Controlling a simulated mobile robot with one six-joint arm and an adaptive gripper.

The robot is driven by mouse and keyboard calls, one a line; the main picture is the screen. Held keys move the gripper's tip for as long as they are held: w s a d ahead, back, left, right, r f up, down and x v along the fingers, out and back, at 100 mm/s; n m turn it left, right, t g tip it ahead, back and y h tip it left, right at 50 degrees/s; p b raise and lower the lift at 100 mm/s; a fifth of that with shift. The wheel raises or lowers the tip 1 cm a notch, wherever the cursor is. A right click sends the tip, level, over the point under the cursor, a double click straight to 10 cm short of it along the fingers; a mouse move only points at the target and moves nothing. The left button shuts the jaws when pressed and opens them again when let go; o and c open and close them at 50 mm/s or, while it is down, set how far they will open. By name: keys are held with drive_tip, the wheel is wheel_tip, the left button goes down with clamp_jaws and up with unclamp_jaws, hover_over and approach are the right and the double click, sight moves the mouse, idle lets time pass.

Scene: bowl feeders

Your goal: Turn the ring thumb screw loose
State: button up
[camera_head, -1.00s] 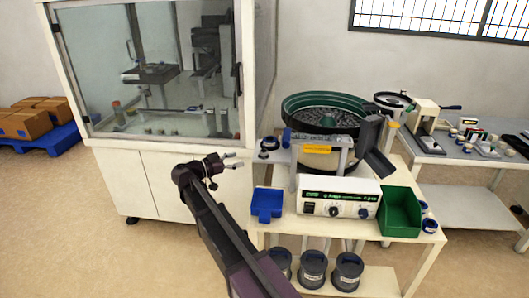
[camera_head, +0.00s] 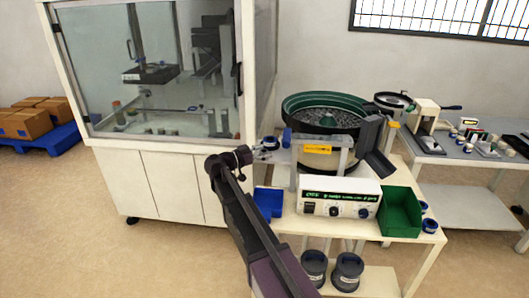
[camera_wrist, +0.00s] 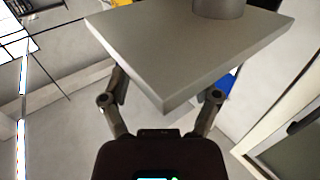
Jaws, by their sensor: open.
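I cannot make out a ring thumb screw for certain in either view. In the head view, a small dark blue round part (camera_head: 270,143) sits on a side plate left of the bowl feeder (camera_head: 322,115). My gripper (camera_head: 263,153) is right beside this plate, and its fingers are hard to see there. In the wrist view, my gripper (camera_wrist: 163,92) has its fingers spread and is empty. A grey flat plate (camera_wrist: 180,50) covers the space ahead, overlapping the finger ends. A grey cylinder (camera_wrist: 219,8) stands on the plate, cut off by the top edge.
A glass-fronted cabinet (camera_head: 165,135) stands close on the left. Below my gripper's side are a blue bin (camera_head: 268,203), a controller box (camera_head: 338,197) and a green bin (camera_head: 400,211) on the feeder table. A second table (camera_head: 450,150) stands at the right. Open floor lies left.

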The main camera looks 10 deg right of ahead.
clamp_jaws()
drive_tip(key=shift+d, duration=0.2)
drive_tip(key=shift+a, duration=0.1)
idle(0.5)
